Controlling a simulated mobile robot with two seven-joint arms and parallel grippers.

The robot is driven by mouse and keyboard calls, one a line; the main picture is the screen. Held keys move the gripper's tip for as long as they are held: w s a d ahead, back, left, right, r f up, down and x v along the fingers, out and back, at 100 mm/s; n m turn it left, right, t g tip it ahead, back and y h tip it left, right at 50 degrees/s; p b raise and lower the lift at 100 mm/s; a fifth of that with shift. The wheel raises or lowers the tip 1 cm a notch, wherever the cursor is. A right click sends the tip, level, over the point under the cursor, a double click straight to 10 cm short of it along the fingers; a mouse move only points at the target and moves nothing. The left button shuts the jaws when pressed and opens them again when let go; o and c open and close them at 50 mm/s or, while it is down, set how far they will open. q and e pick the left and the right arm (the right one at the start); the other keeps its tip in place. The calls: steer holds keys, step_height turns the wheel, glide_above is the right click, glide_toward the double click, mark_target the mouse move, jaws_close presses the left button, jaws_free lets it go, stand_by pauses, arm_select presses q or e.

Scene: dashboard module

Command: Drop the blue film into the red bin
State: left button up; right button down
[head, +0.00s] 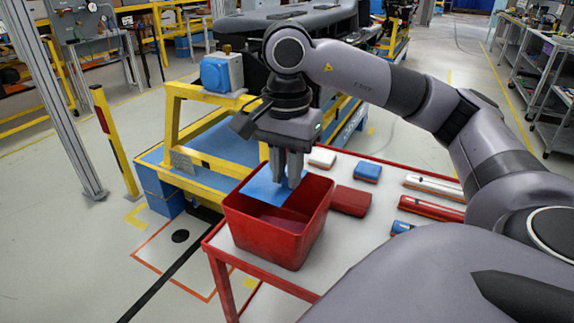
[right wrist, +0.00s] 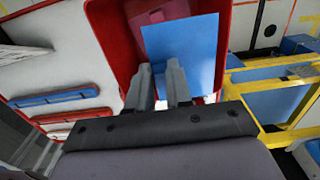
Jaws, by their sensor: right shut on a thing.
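The blue film (head: 264,188) is a flat blue sheet at the mouth of the red bin (head: 272,240). My right gripper (head: 287,184) points down over the bin and is shut on the film. In the right wrist view, the film (right wrist: 184,55) extends away from the fingertips (right wrist: 160,72) across the opening of the red bin (right wrist: 108,38). A pinkish-red piece (right wrist: 160,12) shows inside the bin beyond the film. My left gripper is not in the head view.
The bin stands at the corner of a red-edged table (head: 222,262). A dark red box (head: 351,201), a white box (head: 322,158), a blue box (head: 367,172) and several long cases lie to its right. A yellow frame (head: 178,125) stands close behind.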

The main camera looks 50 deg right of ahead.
steer(key=c, duration=1)
jaws_free()
steer(key=shift+o, duration=0.2)
steer(key=shift+r, duration=0.15)
steer(key=shift+r, duration=0.3)
step_height(320, 180, up, 6)
steer(key=p, duration=0.2)
steer(key=shift+r+p, duration=0.2)
steer(key=shift+p, duration=0.1)
